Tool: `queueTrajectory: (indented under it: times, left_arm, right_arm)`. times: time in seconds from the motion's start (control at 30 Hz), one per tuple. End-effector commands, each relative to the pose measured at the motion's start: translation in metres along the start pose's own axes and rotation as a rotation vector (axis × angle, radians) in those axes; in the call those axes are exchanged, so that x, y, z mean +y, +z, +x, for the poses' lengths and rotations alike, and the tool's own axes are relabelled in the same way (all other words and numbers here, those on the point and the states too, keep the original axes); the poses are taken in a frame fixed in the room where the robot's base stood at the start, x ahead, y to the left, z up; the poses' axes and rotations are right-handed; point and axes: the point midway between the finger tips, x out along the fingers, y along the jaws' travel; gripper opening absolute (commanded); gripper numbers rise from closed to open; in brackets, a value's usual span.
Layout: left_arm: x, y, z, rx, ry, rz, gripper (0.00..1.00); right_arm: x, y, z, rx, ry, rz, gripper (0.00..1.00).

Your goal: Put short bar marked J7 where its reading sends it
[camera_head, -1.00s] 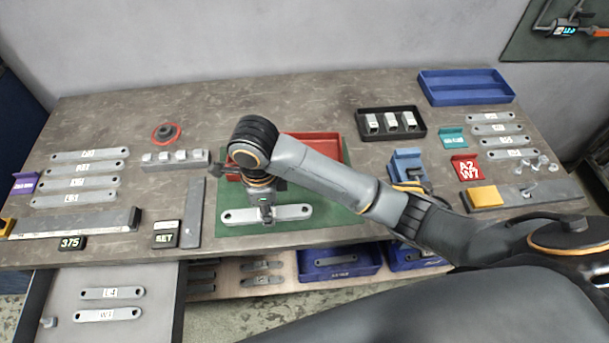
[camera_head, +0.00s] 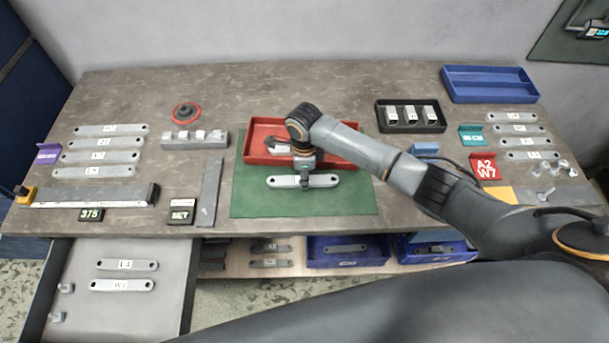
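My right gripper (camera_head: 304,174) comes in from the right and is shut on the middle of a short grey metal bar (camera_head: 326,181) with a hole near each end. The bar lies level over the green mat (camera_head: 340,204), in front of the red tray (camera_head: 258,158). The gripper covers the bar's middle, so I cannot read a mark on it. I cannot tell whether the bar touches the mat. A long grey gauge (camera_head: 100,197) at the front left has a display reading 375 (camera_head: 90,215) beside it. A block marked SET (camera_head: 181,211) stands near it. My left gripper is out of view.
Labelled bars lie in rows at left (camera_head: 98,157) and right (camera_head: 517,129). An open drawer (camera_head: 110,310) holds two bars. Blue bins (camera_head: 347,260) sit on the lower shelf. A blue tray (camera_head: 490,70), black tray (camera_head: 380,125) and red A2 W7 sign (camera_head: 485,168) stand at right.

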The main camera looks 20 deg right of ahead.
Motion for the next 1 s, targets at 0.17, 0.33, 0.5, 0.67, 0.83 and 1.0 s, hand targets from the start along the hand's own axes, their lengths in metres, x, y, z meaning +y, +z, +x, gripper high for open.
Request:
queueTrajectory:
  times: [0.17,0.33,0.5,0.67,0.83,1.0]
  left_arm:
    - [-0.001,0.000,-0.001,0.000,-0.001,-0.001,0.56]
    - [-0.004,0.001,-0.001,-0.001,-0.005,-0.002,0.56]
    - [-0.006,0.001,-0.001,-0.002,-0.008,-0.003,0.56]
    - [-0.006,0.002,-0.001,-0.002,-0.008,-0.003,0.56]
    - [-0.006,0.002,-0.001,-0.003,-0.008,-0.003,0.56]
    - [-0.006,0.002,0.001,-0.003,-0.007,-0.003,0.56]
  right_arm:
    - [-0.001,0.001,0.005,-0.002,-0.003,-0.001,0.00]
    - [-0.001,0.001,0.006,-0.002,-0.003,0.000,0.00]
    - [0.000,0.000,0.009,-0.001,-0.002,0.000,0.44]
    - [0.000,0.000,0.008,-0.001,-0.002,0.000,0.52]
    - [-0.001,0.000,0.008,-0.001,-0.002,0.000,0.52]
    - [-0.001,0.001,-0.004,-0.003,-0.003,0.000,0.52]
